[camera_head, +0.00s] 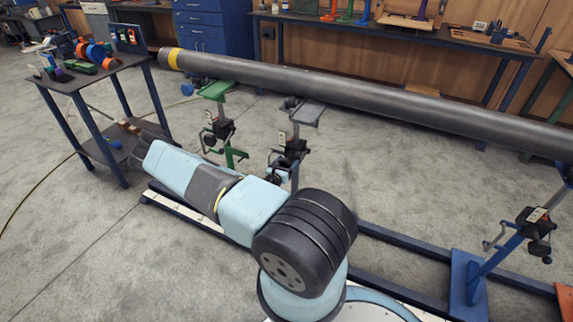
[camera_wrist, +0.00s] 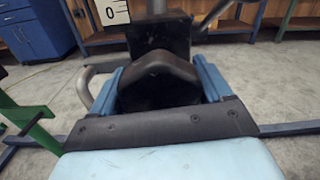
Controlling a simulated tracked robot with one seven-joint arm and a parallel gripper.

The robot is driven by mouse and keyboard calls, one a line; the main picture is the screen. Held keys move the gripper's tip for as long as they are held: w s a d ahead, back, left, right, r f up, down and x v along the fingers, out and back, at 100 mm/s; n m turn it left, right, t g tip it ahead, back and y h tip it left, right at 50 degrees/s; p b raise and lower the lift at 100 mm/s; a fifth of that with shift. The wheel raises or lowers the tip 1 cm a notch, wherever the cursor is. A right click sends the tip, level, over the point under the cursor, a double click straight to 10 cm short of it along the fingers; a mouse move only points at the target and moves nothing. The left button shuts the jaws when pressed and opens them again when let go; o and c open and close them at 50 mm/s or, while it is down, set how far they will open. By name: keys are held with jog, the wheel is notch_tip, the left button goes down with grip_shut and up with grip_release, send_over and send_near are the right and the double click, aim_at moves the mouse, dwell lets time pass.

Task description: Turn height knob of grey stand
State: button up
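The grey stand (camera_head: 296,125) stands under the long pipe, with a dark block and knob parts on its post in the head view. In the wrist view, its black lobed knob (camera_wrist: 157,80) fills the space between the two blue fingers of my gripper (camera_wrist: 160,85). One finger is on each side of the knob, close to its edges. I cannot tell whether they press on it. A white scale label marked 0 (camera_wrist: 112,12) shows above left of the knob.
A long grey pipe (camera_head: 350,95) with a yellow band lies above the stands. A green stand (camera_head: 222,125) is left of the grey one, also close at left in the wrist view (camera_wrist: 32,125). A blue stand (camera_head: 490,255) is at right. A tool table (camera_head: 95,80) stands at left.

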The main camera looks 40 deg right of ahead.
jog(key=c, duration=0.6)
jog(key=m, duration=0.5)
jog(key=o, duration=1)
jog(key=v, duration=1.4)
jog(key=shift+w+f, duration=0.1)
